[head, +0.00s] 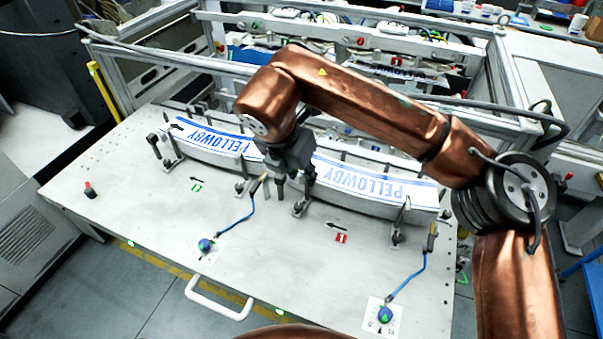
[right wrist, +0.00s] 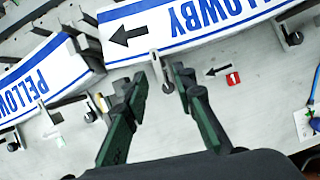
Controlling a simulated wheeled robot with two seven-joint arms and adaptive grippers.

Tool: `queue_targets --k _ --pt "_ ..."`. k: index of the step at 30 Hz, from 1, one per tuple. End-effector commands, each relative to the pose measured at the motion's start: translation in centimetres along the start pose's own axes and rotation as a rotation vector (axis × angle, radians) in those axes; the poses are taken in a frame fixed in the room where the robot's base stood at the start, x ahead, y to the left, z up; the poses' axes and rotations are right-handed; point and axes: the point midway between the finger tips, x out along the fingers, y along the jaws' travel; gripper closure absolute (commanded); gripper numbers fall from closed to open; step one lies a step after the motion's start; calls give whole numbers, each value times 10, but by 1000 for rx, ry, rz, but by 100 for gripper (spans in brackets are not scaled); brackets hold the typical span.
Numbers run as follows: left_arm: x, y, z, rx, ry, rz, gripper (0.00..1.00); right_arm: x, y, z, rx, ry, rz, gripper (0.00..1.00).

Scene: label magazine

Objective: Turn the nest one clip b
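Two curved nests hold white label stacks printed PELLOWBY in blue. The right nest (head: 365,208) stands behind a red tag marked 1 (head: 341,238); the tag also shows in the right wrist view (right wrist: 233,78). A clip (head: 397,235) stands at its right end. My right gripper (head: 292,196) points down at its left end. In the right wrist view, the open fingers (right wrist: 160,82) straddle a thin metal clip (right wrist: 156,66), with small gaps showing beside it. I cannot read any clip letter. My left gripper is not in view.
The left nest (head: 213,160) stands close beside, with its own clips and a green tag (head: 195,188). Two blue knobs (head: 205,245) (head: 385,314) with cords sit on the front of the plate. A red button (head: 89,188) is at left. The front middle is clear.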

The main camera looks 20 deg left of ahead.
Motion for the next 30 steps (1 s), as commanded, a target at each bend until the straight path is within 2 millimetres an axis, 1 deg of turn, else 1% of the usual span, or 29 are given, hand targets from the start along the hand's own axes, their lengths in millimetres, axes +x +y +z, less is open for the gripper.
queue_targets --k 5,9,12,15,18,21,30 --pt "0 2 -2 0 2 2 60 -32 0 1 1 -4 2 75" --pt "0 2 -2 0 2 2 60 -62 0 1 1 -3 2 75" --pt "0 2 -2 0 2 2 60 -82 0 1 2 -3 2 75" --pt "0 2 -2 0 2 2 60 -96 0 1 2 -3 1 75" --pt "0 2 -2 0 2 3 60 -107 0 0 1 -3 1 75" --pt "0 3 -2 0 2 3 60 -112 0 0 0 -1 0 75" --pt "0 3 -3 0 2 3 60 -114 0 0 0 0 0 75"
